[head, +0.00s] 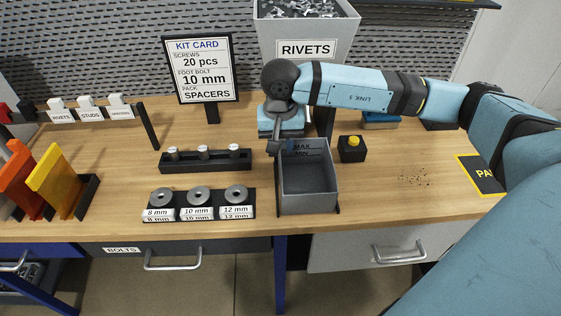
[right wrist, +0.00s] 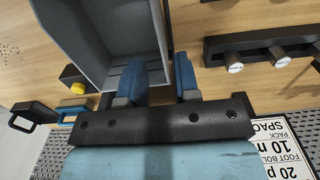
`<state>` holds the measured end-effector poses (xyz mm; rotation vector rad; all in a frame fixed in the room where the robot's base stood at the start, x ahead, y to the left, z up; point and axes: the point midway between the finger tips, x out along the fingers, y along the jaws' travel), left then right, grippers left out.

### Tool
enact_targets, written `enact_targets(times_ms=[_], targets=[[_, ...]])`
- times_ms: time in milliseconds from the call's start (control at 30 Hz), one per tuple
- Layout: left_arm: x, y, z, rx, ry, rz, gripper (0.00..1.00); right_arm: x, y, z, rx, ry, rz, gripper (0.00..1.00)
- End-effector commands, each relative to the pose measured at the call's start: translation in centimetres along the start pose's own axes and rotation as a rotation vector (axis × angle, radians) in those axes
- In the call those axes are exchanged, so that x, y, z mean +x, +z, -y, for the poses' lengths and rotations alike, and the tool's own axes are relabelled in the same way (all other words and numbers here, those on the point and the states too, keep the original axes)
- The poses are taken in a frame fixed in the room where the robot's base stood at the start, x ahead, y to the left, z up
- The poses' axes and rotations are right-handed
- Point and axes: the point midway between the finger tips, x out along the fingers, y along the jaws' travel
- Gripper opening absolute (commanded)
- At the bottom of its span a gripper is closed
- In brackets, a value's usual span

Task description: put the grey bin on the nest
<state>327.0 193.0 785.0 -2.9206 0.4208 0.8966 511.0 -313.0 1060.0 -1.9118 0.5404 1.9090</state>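The grey bin (head: 306,190) stands upright and empty near the table's front edge, with MAX and MIN marked on its inner back wall. A dark flat base (head: 338,211), which looks like the nest, shows as thin edges at its front corners; most is hidden, and I cannot tell if the bin is fully seated. My right gripper (head: 284,147) is at the bin's back left corner. In the right wrist view its two blue fingers (right wrist: 162,80) straddle a wall of the bin (right wrist: 92,35), apart, with a gap visible. My left gripper is not in view.
A washer tray (head: 199,213) and a black peg rack (head: 205,160) stand left of the bin. A black box with a yellow button (head: 352,148) is close on its right. The RIVETS bin (head: 306,35) and kit card (head: 201,70) stand behind.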

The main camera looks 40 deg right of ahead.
Motion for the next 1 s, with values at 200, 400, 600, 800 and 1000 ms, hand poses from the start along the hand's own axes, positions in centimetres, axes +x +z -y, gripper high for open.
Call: enact_targets(times_ms=[200,400,600,800,1000], targets=[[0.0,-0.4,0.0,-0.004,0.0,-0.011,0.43,-2.8,0.0,0.0,-0.001,-0.001,-0.001,0.3],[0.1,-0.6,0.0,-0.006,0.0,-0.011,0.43,-3.3,0.0,0.0,-0.001,0.001,0.001,0.3],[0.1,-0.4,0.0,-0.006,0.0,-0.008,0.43,-3.3,0.0,0.0,-0.001,0.001,0.001,0.3],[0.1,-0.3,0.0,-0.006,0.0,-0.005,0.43,-3.3,0.0,0.0,-0.001,0.001,0.001,0.3],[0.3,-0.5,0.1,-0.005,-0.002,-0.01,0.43,-3.3,0.0,0.0,-0.001,0.001,0.001,0.3]])
